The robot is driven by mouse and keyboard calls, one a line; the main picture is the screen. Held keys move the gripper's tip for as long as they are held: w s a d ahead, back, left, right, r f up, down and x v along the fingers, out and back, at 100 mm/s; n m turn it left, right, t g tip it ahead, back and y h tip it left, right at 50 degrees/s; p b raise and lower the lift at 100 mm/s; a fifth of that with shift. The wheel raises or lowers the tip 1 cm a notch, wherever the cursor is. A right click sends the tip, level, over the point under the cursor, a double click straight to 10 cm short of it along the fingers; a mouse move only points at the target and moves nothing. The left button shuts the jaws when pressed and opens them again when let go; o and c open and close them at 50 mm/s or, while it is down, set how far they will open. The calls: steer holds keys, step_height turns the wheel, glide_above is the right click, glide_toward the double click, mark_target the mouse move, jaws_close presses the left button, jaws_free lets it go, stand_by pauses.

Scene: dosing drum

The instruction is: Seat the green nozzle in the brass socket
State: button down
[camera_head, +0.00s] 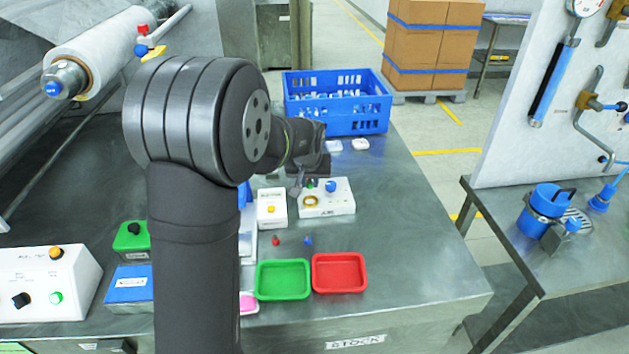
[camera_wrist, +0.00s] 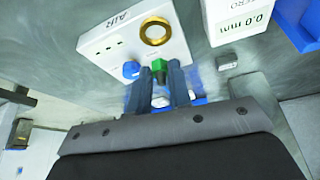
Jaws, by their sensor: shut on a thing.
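The green nozzle (camera_wrist: 159,65) is held between the two fingers of my gripper (camera_wrist: 159,72), with its green end showing past the fingertips. The brass socket (camera_wrist: 156,31) is a ring on top of a white box marked AIR (camera_wrist: 112,42), which also has a blue knob (camera_wrist: 131,69). In the wrist view the nozzle is beside the ring, apart from it in the picture; its height above the box is hard to tell. In the head view my gripper (camera_head: 300,186) is at the left edge of the box (camera_head: 340,204), behind the brass ring (camera_head: 310,201), with a bit of green showing.
A white box with a yellow button (camera_head: 271,209) stands close left of the AIR box. Small red (camera_head: 276,241) and blue (camera_head: 308,240) pieces lie before it. A green tray (camera_head: 283,294) and red tray (camera_head: 339,288) sit in front. A blue crate (camera_head: 335,117) stands behind.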

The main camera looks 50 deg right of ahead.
steer(key=shift+f, duration=2.15)
steer(key=shift+f, duration=0.5)
